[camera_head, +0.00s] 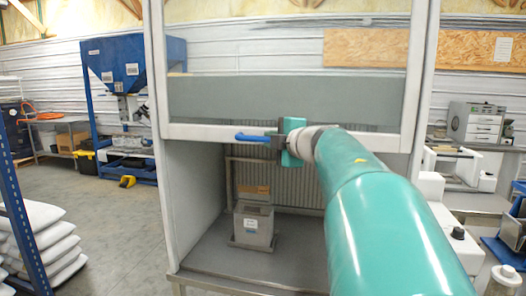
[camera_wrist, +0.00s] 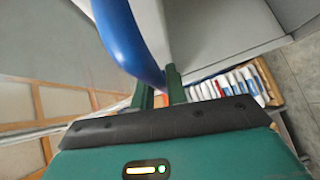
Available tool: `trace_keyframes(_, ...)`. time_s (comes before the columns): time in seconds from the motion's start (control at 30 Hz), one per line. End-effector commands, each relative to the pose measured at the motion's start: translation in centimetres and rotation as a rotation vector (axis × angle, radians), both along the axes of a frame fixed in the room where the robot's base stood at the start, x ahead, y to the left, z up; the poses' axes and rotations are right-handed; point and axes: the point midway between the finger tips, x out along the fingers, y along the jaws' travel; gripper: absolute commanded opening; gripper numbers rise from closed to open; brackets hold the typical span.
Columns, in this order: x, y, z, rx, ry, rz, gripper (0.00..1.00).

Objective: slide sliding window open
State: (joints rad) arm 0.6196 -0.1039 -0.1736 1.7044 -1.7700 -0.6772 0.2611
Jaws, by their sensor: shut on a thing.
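The sliding window (camera_head: 285,100) is the glass sash of a white-framed cabinet, in the middle of the head view. Its white bottom rail (camera_head: 210,132) stands well above the cabinet floor, with an open gap below. A blue handle (camera_head: 252,137) sits at that rail and also shows large in the wrist view (camera_wrist: 128,40). My gripper (camera_head: 277,142) is at the right part of the handle and shut on it. In the wrist view, the fingers (camera_wrist: 160,92) meet the handle's lower end. My arm hides the right part of the rail and opening.
A grey box (camera_head: 254,226) stands on the cabinet floor (camera_head: 210,262). White sacks (camera_head: 40,240) and a blue hopper (camera_head: 125,65) stand to the left.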

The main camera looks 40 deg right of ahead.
Motion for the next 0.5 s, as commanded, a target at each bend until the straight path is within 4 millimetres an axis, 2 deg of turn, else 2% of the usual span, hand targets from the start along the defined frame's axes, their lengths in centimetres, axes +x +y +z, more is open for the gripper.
trace_keyframes(0.27,0.16,0.07,-0.06,0.002,0.000,0.002,0.00)
trace_keyframes(0.3,0.16,0.07,-0.07,0.002,0.000,0.003,0.16)
trace_keyframes(0.4,0.17,0.06,-0.10,0.002,0.001,0.002,0.36)
trace_keyframes(0.5,0.13,0.04,-0.08,0.001,0.001,0.002,0.36)
